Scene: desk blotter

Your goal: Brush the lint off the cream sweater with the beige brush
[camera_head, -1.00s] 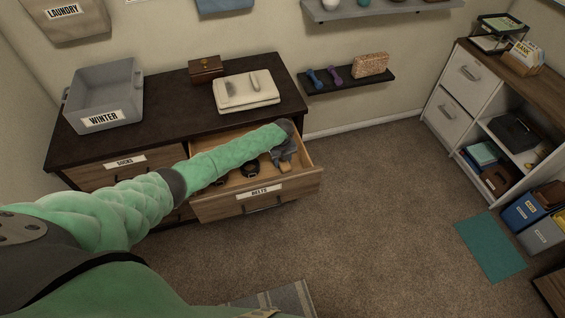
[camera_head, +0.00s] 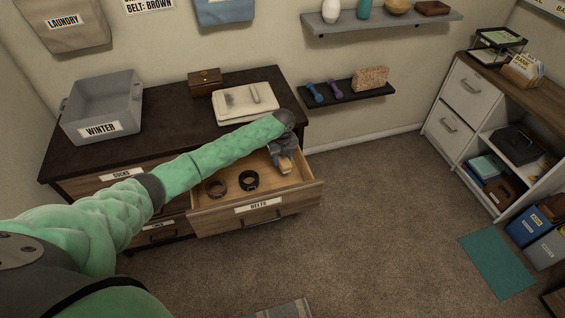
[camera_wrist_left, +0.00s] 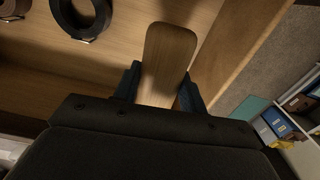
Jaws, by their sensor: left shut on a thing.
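The cream sweater (camera_head: 232,106) lies folded on the dark dresser top, with grey marks on it. My left gripper (camera_head: 285,160) is over the right end of the open drawer labelled BELTS. It is shut on the beige brush (camera_head: 286,168), which points down from the fingers. In the left wrist view the brush (camera_wrist_left: 169,55) shows as a flat wooden piece between the two dark fingertips (camera_wrist_left: 160,88). The drawer floor lies beneath it; I cannot tell whether they touch. My right gripper is not in view.
Two coiled belts, one brown (camera_head: 216,187) and one black (camera_head: 249,180), lie in the open drawer (camera_head: 290,203). A grey WINTER bin (camera_head: 103,107) and a small brown box (camera_head: 204,81) stand on the dresser. The carpet at right is mostly clear.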

